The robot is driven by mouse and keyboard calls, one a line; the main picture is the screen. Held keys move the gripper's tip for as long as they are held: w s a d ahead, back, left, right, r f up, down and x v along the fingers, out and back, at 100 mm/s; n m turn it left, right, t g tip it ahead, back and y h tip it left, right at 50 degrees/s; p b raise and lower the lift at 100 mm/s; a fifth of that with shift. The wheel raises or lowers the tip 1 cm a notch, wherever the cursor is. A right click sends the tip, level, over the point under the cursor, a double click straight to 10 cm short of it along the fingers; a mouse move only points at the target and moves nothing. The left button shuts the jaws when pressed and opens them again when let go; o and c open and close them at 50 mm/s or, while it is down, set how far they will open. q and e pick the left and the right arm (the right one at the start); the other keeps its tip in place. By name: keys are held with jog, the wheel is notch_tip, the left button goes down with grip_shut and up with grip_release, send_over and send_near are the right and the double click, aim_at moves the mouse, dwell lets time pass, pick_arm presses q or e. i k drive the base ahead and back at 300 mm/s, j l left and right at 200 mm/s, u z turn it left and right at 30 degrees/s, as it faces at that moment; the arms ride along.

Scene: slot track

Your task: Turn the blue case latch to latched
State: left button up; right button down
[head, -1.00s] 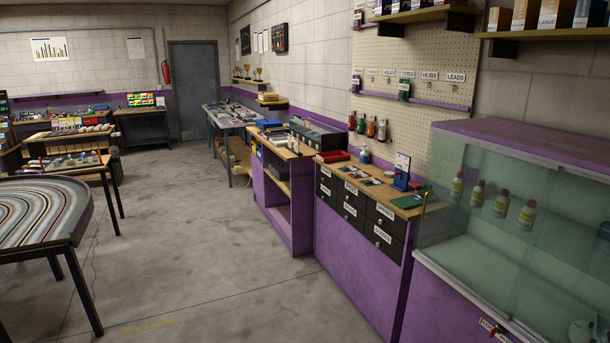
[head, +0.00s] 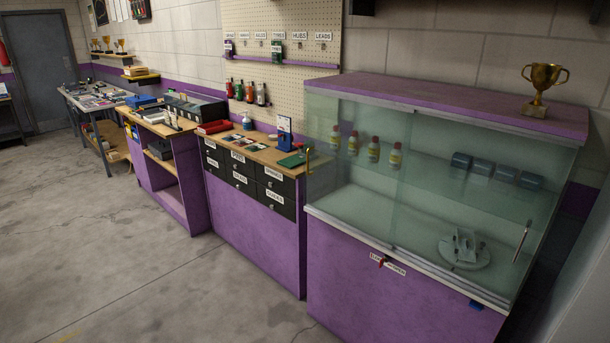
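The glass display case (head: 430,270) stands at the right on a purple base. A small blue piece (head: 476,305), which looks like the blue case latch, sits just below the case's front rail toward the right. It is too small to tell which way it is turned. A small red piece (head: 382,262) sits farther left below the same rail, beside a white label (head: 394,268) that I cannot read clearly. Neither of my grippers is in view.
Inside the case are several bottles (head: 374,149), dark blue rounded items (head: 482,168) and a grey round stand (head: 464,251). A gold trophy (head: 540,88) stands on top. A drawer counter (head: 252,237) adjoins the case's left side. The floor (head: 180,270) in front is clear.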

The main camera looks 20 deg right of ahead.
aim_at(473, 304)
jog(key=z, duration=1.35)
